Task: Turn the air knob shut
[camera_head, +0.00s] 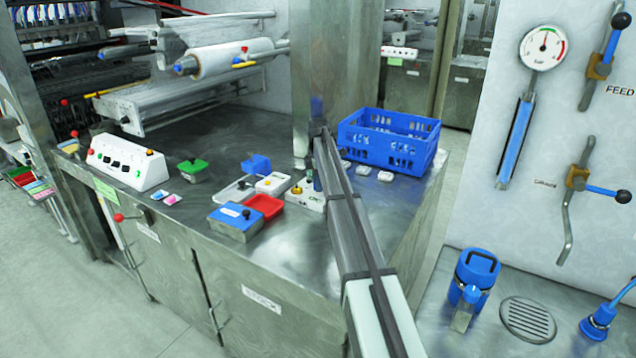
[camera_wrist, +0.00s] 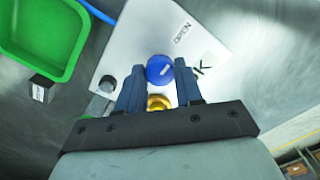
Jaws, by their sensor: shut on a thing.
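A round blue knob (camera_wrist: 160,69) with a white mark on top sits on a white plate (camera_wrist: 140,35) in the wrist view. A brass part (camera_wrist: 158,103) shows beside it, nearer my palm. The plate carries the word OPEN and a second, partly hidden word; I cannot read "air" on it. My gripper (camera_wrist: 160,76) has its two dark blue fingers on either side of the blue knob and is shut on it. In the head view the white plate (camera_head: 309,200) stands on the steel bench, and my arm hides most of the knob and gripper.
A green tray (camera_wrist: 45,38) lies to the left in the wrist view. In the head view a red tray (camera_head: 265,207) and a blue-topped box (camera_head: 236,219) stand left of the plate. A blue crate (camera_head: 400,158) stands behind right. The front of the bench (camera_head: 290,262) is clear.

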